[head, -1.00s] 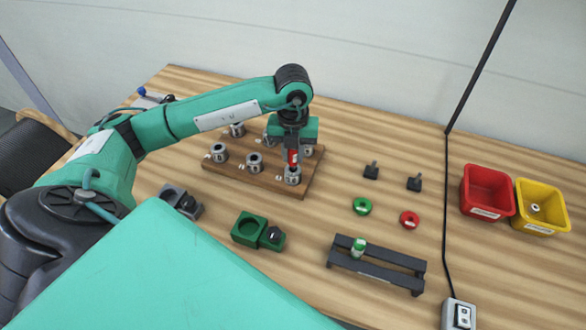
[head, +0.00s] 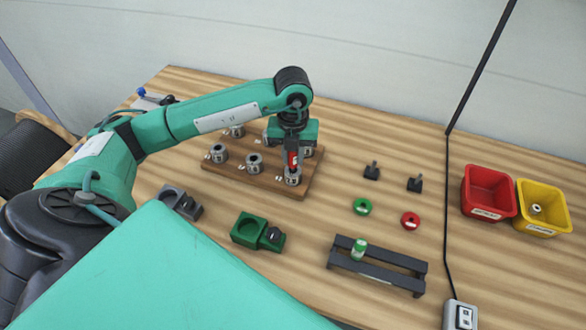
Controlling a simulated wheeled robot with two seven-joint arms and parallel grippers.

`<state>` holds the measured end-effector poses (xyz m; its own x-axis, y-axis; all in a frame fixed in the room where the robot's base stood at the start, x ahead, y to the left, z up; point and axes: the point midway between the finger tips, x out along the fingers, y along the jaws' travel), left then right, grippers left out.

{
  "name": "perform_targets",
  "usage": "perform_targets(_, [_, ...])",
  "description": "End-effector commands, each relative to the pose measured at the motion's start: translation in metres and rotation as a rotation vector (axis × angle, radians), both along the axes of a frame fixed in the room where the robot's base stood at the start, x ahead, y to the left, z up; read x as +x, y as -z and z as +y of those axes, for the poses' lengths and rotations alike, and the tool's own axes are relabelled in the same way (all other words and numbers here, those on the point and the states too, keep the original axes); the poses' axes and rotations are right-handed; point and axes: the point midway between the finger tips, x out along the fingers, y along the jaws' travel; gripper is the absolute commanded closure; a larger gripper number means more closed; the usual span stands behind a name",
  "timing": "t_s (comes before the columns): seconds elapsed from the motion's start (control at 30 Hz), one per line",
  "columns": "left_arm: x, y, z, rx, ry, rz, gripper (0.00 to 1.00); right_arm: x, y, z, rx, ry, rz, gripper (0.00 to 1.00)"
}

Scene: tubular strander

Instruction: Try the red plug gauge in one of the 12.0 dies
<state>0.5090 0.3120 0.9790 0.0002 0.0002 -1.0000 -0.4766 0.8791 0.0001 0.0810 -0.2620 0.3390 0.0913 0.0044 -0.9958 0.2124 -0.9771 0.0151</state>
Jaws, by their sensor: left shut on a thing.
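My left gripper (head: 292,148) points down over the wooden die board and is shut on the red plug gauge (head: 292,160). The gauge is upright above the front right die (head: 292,176); its lower end meets or enters the die's top, I cannot tell which. Several more steel dies stand on the wooden board (head: 262,184), among them one at front middle (head: 254,163) and one at left (head: 219,153). Their labels are too small to read. The gripper partly hides the back dies. My right gripper is not in view.
A dark rack (head: 378,272) holds a green plug gauge (head: 359,249). A green ring (head: 362,206), a red ring (head: 410,221) and two black pieces (head: 371,171) lie right of the board. Red (head: 488,192) and yellow (head: 543,208) bins stand far right. A green fixture (head: 249,230) is in front.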

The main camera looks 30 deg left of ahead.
Motion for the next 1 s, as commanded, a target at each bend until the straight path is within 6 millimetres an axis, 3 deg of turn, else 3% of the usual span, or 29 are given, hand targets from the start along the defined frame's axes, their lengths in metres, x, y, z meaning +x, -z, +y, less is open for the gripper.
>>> perform_targets(1.0, [0.0,-0.043,0.0,0.0,0.0,-0.001,1.0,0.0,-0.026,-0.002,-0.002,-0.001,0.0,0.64])
